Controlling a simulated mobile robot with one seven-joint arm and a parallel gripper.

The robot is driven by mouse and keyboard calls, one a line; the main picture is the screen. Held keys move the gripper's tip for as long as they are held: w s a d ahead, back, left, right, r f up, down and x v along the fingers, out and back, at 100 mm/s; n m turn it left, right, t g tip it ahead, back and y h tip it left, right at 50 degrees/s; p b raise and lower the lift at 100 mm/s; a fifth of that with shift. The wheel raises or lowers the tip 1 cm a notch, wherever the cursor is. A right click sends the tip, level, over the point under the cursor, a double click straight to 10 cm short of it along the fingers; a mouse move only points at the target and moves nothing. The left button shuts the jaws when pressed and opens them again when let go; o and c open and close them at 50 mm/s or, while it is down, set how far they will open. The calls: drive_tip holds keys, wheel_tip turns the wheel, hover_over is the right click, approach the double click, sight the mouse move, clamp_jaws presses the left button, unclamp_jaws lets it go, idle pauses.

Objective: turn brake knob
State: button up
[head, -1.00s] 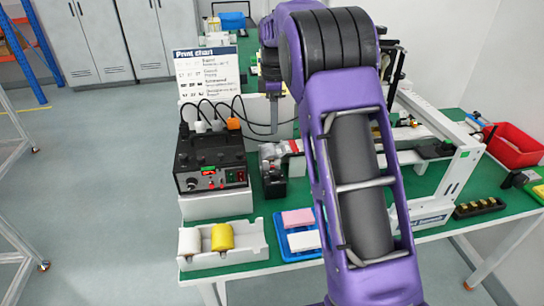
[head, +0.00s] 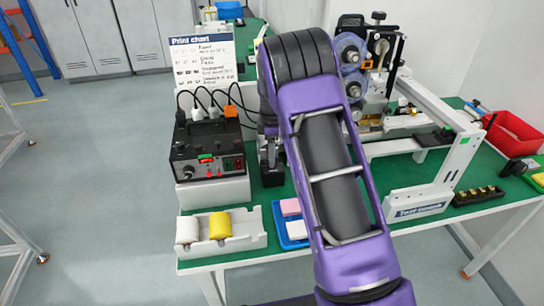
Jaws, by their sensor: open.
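The coder machine (head: 376,75) stands at the back of the green table, with two bluish reels (head: 350,50) on its left side. A black knob (head: 378,16) sits on top of it, and a round pale knob (head: 381,47) shows on its front. I cannot tell which of these is the brake knob. My purple arm rises from the bottom right and bends at the back, left of the reels.
A black control box (head: 207,150) with cables stands on a white block at left, before the print chart (head: 203,55). A white tray (head: 258,241) holds two rolls. A blue tray (head: 284,240) lies beside my arm. A white frame (head: 455,160) and red bin (head: 515,135) stand at right.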

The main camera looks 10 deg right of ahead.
drive_tip(key=shift+f, duration=0.35)
clamp_jaws()
